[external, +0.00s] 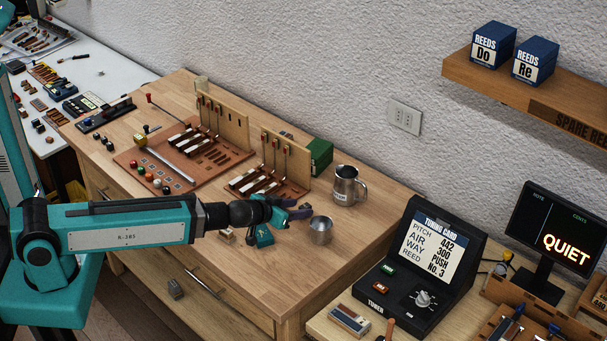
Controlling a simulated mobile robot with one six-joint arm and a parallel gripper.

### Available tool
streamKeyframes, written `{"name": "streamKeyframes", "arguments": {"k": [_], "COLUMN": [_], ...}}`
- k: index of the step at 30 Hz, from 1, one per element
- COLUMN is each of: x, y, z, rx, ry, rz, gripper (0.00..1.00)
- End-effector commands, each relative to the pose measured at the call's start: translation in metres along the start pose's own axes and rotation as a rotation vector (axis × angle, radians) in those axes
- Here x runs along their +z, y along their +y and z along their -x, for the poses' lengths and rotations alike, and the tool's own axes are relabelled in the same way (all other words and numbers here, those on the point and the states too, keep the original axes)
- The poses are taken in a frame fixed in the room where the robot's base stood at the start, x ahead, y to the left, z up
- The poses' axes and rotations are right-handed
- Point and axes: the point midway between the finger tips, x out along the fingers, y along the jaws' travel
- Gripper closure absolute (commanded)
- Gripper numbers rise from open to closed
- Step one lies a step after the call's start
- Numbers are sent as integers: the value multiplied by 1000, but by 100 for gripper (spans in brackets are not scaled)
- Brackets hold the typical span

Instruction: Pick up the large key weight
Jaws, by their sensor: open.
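A short round silver metal piece (320,231) stands on the wooden bench top, near its front right. It may be the large key weight, but no label shows to confirm this. My gripper (287,224) is just left of it, with its jaws apart and nothing visible between them. One dark purple finger points toward the silver piece; I cannot tell whether they touch. Small brassy blocks (226,235) lie on the bench left of my gripper, partly close to my arm.
A metal jug (346,186) with a handle stands behind the silver piece. Key-action racks (286,160) and a green box (319,157) stand farther back. The black tuner (425,262) stands at the right. The bench top is clear toward its front right corner.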

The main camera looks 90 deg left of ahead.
Motion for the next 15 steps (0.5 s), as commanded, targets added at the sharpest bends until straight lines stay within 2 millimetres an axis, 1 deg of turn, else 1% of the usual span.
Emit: {"name": "streamKeyframes", "arguments": {"k": [1, 15], "x": [2, -2], "y": [0, 0], "z": [-6, -35], "rx": [0, -1], "ry": [1, -1], "rz": [0, 0], "gripper": [58, 58]}}
